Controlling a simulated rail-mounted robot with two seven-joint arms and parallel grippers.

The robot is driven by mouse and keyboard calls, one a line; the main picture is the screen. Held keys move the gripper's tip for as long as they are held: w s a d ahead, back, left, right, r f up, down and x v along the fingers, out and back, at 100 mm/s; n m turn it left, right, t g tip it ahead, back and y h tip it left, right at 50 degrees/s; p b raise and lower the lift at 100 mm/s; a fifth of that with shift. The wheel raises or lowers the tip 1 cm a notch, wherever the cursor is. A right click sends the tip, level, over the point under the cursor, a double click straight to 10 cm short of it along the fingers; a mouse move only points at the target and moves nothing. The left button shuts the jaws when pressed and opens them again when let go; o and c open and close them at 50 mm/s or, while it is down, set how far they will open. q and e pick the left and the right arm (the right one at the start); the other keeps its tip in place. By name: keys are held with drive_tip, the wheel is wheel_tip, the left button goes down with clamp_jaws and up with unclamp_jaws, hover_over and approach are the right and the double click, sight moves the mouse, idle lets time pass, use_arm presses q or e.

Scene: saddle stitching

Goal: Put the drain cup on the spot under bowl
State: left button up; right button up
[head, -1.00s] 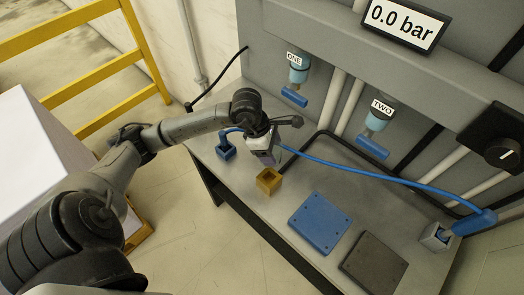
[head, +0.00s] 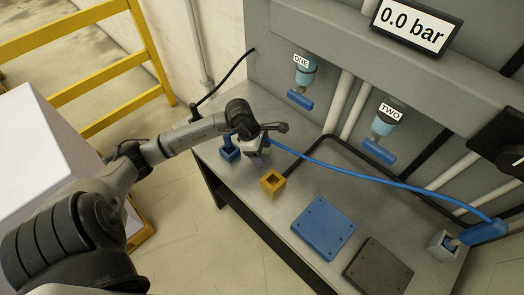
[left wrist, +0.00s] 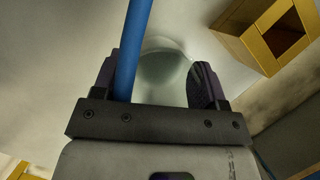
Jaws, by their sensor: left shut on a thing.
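My left gripper (head: 259,160) is low over the left part of the bench, between a blue block and a yellow open-topped box. In the left wrist view its two fingers (left wrist: 157,88) are on either side of a pale, translucent round cup (left wrist: 167,64), which looks like the drain cup. The cup's lower part is hidden, and I cannot tell whether it touches the bench. Bowl ONE (head: 305,72) and bowl TWO (head: 383,128) hang on the grey panel, each with a blue handle below. My right gripper is not in view.
A blue hose (head: 385,178) arcs across the bench and passes over my left gripper (left wrist: 134,45). The yellow box (head: 273,183) and blue block (head: 229,152) stand close by. A blue plate (head: 323,228) and dark plate (head: 378,268) lie to the right.

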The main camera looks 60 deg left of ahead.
use_arm(q)
drive_tip(key=shift+f, duration=0.15)
drive_tip(key=o, duration=0.9)
drive_tip(key=shift+o, duration=0.2)
drive_tip(key=shift+r, duration=0.3)
drive_tip(key=v, duration=1)
drive_tip(key=shift+r+p, duration=0.15)
drive_tip(key=shift+p, duration=0.3)
drive_tip(key=shift+o, duration=0.4)
drive_tip(key=shift+s+a+r, duration=0.2)
drive_tip(key=shift+a+r, duration=0.05)
drive_tip(key=shift+r, duration=0.4)
